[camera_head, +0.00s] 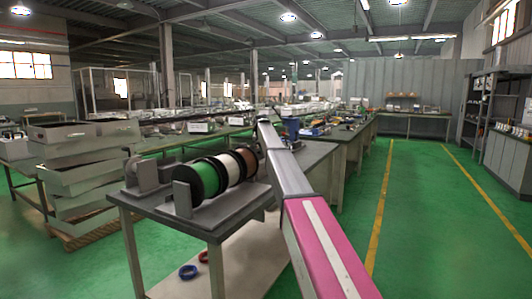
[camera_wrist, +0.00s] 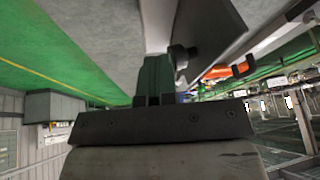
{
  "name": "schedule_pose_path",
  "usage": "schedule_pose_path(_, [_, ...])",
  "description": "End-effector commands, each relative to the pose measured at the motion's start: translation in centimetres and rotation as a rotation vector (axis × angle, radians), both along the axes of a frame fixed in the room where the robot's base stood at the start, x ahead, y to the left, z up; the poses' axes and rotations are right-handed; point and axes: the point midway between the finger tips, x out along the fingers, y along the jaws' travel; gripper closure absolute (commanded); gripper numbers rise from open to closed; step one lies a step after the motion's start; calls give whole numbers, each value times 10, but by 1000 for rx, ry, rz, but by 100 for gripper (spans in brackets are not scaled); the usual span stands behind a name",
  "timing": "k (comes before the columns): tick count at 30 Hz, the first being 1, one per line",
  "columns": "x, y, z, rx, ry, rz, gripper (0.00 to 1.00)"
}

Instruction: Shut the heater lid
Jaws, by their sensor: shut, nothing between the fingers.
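I cannot make out the heater or its lid for certain in either view. In the wrist view, my gripper (camera_wrist: 155,75) shows as dark fingers close together, shut, with nothing seen between them. Just right of the fingers is a grey metal panel (camera_wrist: 218,25) with a dark fitting on its near side. It may be part of the heater, but I cannot tell. I cannot tell whether the fingers touch it. In the head view, my arm reaches forward past the right side of the spool table; the gripper is not clear there.
A small table (camera_head: 225,226) carries a rack with green (camera_head: 202,180), white and brown spools. Blue (camera_head: 188,271) and red rings lie on its lower shelf. Stacked grey trays (camera_head: 85,170) stand left. A long bench (camera_head: 345,150) runs behind. The green floor (camera_head: 430,230) on the right is clear.

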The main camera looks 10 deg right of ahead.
Motion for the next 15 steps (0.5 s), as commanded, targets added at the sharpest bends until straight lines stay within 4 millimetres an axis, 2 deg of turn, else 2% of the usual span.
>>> schedule_pose_path(1, [7,5,2,-35,27,2,100])
schedule_pose_path(10, [20,24,6,-237,173,0,100])
schedule_pose_path(15, [26,35,6,-230,167,1,100])
